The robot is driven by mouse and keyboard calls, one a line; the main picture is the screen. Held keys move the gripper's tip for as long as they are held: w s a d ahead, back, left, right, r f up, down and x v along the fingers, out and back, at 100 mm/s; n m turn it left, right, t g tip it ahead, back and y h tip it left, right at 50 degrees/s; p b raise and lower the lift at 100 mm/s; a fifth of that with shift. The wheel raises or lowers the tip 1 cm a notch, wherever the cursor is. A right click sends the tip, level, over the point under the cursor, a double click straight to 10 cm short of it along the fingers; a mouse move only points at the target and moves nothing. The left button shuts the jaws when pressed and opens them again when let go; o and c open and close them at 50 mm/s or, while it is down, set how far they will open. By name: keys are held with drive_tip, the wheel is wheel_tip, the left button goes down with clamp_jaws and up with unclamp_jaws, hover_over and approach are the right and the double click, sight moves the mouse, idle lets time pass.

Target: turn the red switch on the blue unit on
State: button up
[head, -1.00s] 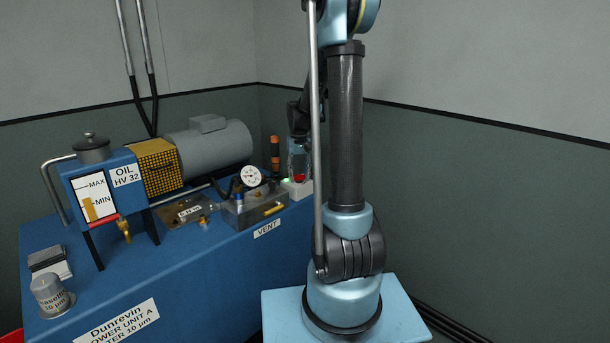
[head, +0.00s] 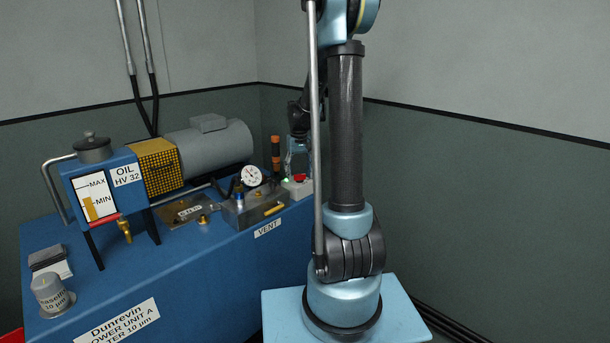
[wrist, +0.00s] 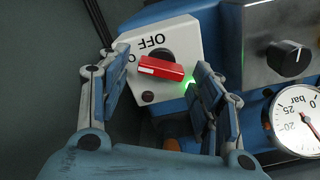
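The red switch (wrist: 165,68) is a bar handle on a white switch box (wrist: 186,35) at the end of the blue unit (head: 190,285). The handle lies crosswise in the wrist view, its white-marked end towards the left, away from the upside-down OFF label and near a partly hidden label. A green lamp (wrist: 188,86) glows beside it. In the head view the red switch (head: 299,178) shows just below my gripper (head: 298,168). In the wrist view my gripper (wrist: 162,60) is open, one finger on each side of the handle, with visible gaps.
A pressure gauge (wrist: 296,118) and a black knob (wrist: 288,56) on a metal block are close to the right finger in the wrist view. An orange-and-black post (head: 275,153) stands behind the switch box. The grey motor (head: 208,145) is to the left.

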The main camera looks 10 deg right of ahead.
drive_tip(key=shift+s, duration=0.15)
wheel_tip(320, 180, up, 12)
idle(0.7)
drive_tip(key=s+d+f+t, duration=0.1)
drive_tip(key=s+f, duration=0.1)
drive_tip(key=s, duration=1.2)
drive_tip(key=s+d+f+t, duration=0.1)
drive_tip(key=s+f, duration=0.1)
drive_tip(key=s, duration=1.1)
drive_tip(key=s+f+m, duration=0.1)
drive_tip(key=s+f, duration=0.6)
drive_tip(key=s, duration=0.1)
drive_tip(key=shift+d+f, duration=0.2)
drive_tip(key=shift+f, duration=0.1)
drive_tip(key=shift+s, duration=0.1)
